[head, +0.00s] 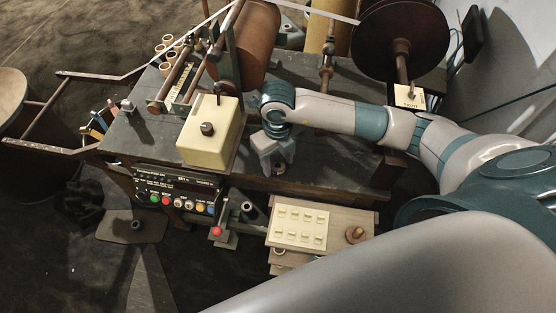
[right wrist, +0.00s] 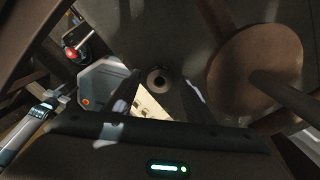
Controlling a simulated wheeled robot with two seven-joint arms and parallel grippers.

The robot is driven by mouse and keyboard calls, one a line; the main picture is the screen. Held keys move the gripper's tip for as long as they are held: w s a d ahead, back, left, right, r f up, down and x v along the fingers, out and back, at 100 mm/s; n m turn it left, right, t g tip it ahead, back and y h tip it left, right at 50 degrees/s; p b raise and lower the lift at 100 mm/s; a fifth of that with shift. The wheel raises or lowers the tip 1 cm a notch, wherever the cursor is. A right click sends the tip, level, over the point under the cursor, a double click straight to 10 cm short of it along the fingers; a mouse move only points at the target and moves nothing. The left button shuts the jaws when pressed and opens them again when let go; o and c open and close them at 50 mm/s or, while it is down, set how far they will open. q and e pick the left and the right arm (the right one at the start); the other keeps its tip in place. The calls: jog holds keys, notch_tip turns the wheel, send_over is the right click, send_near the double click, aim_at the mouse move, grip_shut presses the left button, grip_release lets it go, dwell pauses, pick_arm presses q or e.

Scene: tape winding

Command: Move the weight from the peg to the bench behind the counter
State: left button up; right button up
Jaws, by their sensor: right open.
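My right gripper (head: 277,168) reaches over the front edge of the dark bench (head: 130,140), pointing down, with its fingers apart. In the right wrist view, a small dark round piece with a centre hole (right wrist: 158,79) shows between the open fingers (right wrist: 158,98). It looks like the weight on its peg, but I cannot tell one from the other, nor whether the fingers touch it. The counter (head: 178,188), a black panel with a display and coloured buttons, is at the bench's front left. Bare bench top lies behind it. My left gripper is not in view.
A cream box with a dark knob (head: 208,130) stands on the bench left of my right gripper. A switch panel (head: 300,226) and a red-knobbed lever (head: 216,231) are in front. Reels (head: 400,35) and a roller (head: 258,40) stand at the back.

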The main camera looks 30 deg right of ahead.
notch_tip(320, 180, up, 12)
jog(key=p, duration=0.7)
jog(key=shift+r+p, duration=0.15)
jog(key=shift+p, duration=0.2)
dwell(2.0)
